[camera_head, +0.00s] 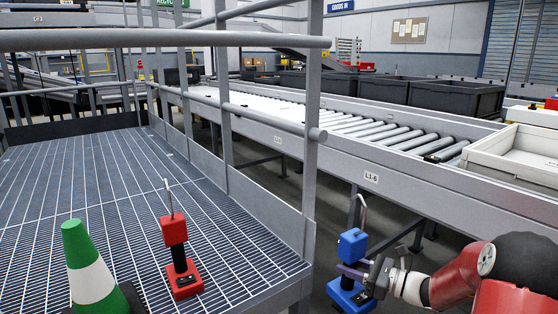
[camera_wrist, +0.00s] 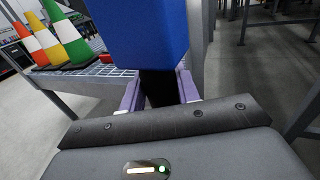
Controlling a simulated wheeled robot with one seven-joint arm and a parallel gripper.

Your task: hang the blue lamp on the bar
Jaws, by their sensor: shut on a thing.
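The blue lamp (camera_head: 352,245) has a blue head, a dark stem, a blue base and a grey hook on top. It is upright in the head view, right of the catwalk's corner post. My gripper (camera_head: 352,270) is shut on its dark stem, below the head. In the wrist view the blue lamp (camera_wrist: 140,35) fills the top middle, and my gripper (camera_wrist: 158,90) has a purple finger on each side of the dark stem. The bar (camera_head: 160,39) is the grey top rail of the catwalk's railing, above and left of the lamp. The lamp's hook is apart from it.
A red lamp (camera_head: 182,255) and a green and white cone (camera_head: 90,265) stand on the grated catwalk (camera_head: 95,190). More cones (camera_wrist: 35,42) show in the wrist view. A roller conveyor (camera_head: 370,130) runs behind the lamp, with a pale crate (camera_head: 510,165) at right.

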